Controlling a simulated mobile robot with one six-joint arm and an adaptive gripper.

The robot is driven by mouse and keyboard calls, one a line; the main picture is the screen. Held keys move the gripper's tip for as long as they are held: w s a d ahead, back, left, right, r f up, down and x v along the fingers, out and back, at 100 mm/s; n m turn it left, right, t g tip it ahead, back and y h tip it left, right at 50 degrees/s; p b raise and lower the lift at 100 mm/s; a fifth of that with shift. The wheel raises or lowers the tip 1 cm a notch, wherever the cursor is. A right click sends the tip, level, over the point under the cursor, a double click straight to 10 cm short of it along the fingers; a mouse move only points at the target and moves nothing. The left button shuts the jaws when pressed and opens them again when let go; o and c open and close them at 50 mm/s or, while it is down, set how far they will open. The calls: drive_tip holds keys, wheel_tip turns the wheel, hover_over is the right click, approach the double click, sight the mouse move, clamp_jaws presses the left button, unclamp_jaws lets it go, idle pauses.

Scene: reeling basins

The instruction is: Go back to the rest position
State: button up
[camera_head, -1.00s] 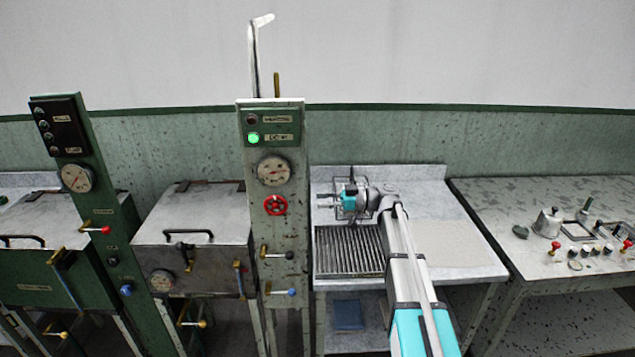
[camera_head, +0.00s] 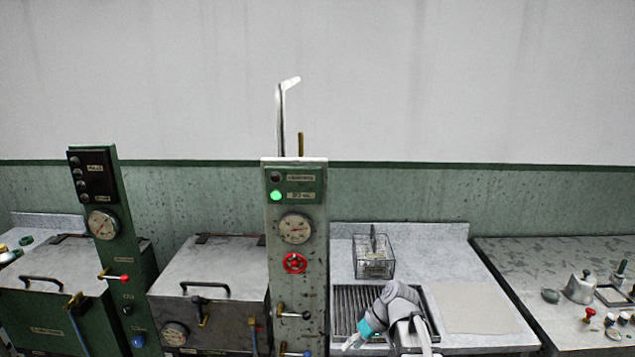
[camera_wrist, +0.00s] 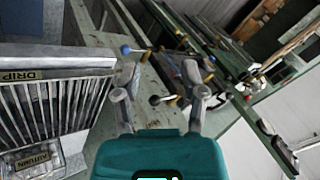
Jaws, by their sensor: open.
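My gripper (camera_head: 352,342) is low in the head view, in front of the slatted drip rack, with my grey wrist above and to its right. In the wrist view my gripper (camera_wrist: 165,85) shows two grey fingers spread apart with nothing between them. A wire basket (camera_head: 373,258) stands on the speckled counter behind the drip rack (camera_head: 350,305), clear of my gripper. The drip rack also shows at the left of the wrist view, with a label reading DRIP (camera_wrist: 28,75).
A control column (camera_head: 295,265) with a lit green lamp, gauge and red valve wheel stands left of my arm. Lidded basins (camera_head: 215,270) stand further left. A pale mat (camera_head: 480,308) lies right of the rack. A side table (camera_head: 560,260) holds a kettle and small items.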

drive_tip(key=s+d+f+m+h, duration=0.3)
drive_tip(key=s+d+m+h, duration=0.3)
drive_tip(key=s, duration=0.3)
drive_tip(key=shift+d+h, duration=0.4)
drive_tip(key=shift+d, duration=0.5)
drive_tip(key=shift+s, duration=0.1)
